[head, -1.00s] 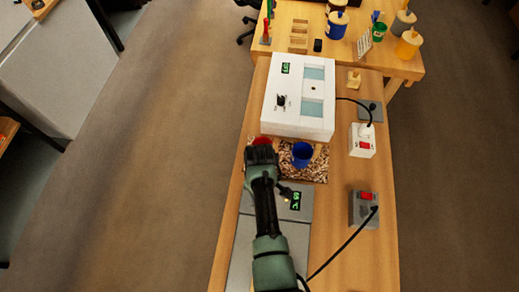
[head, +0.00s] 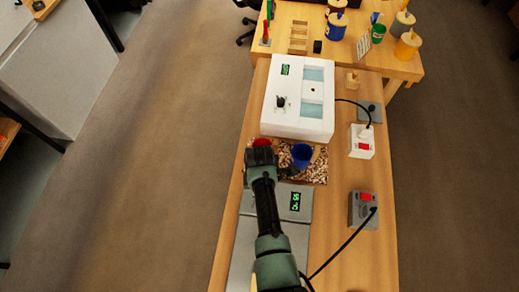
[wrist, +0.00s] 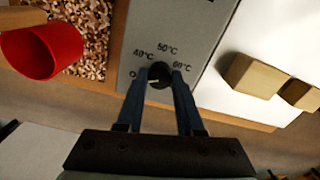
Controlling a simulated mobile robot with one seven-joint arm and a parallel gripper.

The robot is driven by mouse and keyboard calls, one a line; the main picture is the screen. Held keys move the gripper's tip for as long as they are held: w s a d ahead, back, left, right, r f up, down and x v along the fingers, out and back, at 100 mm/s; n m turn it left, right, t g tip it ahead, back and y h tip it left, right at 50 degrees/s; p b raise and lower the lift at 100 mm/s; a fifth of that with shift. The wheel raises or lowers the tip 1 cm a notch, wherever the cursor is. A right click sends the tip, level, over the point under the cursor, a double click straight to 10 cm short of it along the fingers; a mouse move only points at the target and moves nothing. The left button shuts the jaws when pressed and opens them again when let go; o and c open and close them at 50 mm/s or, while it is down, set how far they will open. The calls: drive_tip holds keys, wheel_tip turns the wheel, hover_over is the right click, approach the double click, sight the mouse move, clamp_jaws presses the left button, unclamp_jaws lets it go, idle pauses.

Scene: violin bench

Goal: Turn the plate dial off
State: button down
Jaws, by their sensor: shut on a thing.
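The grey hot plate (head: 278,222) lies on the bench with a small green-lit display (head: 295,201). In the wrist view its panel (wrist: 187,22) carries a black dial (wrist: 160,74) ringed by the marks O, 40, 50 and 60 °C. A pale mark on the dial faces left, close to the O. My gripper (wrist: 159,78) is shut on the dial, with one dark finger on each side of it. In the head view my wrist and arm cover the dial.
A red cup (wrist: 42,50) and a blue cup (head: 302,154) stand on a speckled mat (head: 316,172) beside the plate. A white box (head: 298,120) stands beyond. A grey switch box (head: 364,210) with a cable sits right. Wooden blocks (wrist: 256,76) lie near the dial in the wrist view.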

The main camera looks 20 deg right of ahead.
drive_tip(key=shift+n, duration=0.4)
drive_tip(key=c, duration=0.5)
unclamp_jaws()
drive_tip(key=shift+c, duration=0.2)
wheel_tip(320, 180, up, 13)
idle(0.6)
